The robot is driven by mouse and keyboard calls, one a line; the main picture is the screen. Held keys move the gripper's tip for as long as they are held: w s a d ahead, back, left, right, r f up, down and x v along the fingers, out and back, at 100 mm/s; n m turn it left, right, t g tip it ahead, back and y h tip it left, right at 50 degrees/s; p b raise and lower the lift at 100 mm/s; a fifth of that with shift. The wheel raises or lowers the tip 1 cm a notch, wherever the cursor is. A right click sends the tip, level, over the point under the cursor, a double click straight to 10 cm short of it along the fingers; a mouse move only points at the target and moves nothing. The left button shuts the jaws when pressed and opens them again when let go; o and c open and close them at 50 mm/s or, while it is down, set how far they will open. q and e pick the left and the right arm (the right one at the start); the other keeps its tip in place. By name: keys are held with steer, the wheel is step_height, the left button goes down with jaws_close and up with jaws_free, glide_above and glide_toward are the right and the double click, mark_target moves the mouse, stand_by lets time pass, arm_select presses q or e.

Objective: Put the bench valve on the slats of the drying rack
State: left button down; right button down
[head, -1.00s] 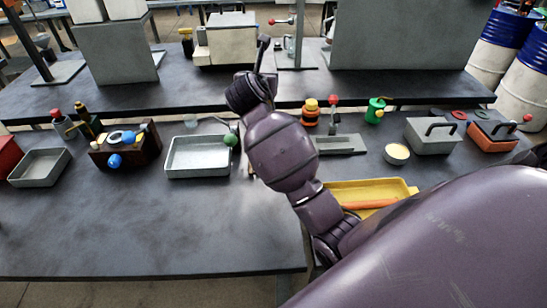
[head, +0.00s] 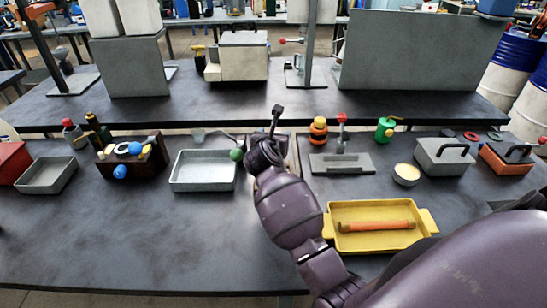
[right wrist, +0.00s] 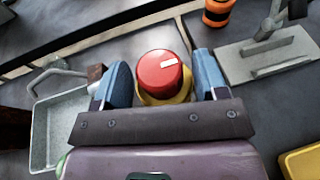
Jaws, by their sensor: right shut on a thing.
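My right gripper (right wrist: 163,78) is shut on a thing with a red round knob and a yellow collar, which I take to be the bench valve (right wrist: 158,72). The blue fingers stand on either side of it. In the head view my right arm reaches over the table between the grey tray and the grey plate, and hides the fingers and the valve. I cannot make out the slats of a drying rack in either view. My left gripper is not in view.
A yellow tray (head: 350,240) with an orange bar and a grey plate (head: 357,163) lie to the right. The table's front left is clear.

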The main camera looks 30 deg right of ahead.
steer(key=shift+f+b, duration=0.7)
steer(key=shift+f, duration=2.65)
steer(key=shift+c, duration=0.8)
jaws_free()
steer(key=shift+f, duration=0.15)
steer(key=shift+r, duration=0.2)
steer(key=p+v, duration=0.1)
steer(key=v, duration=1.1)
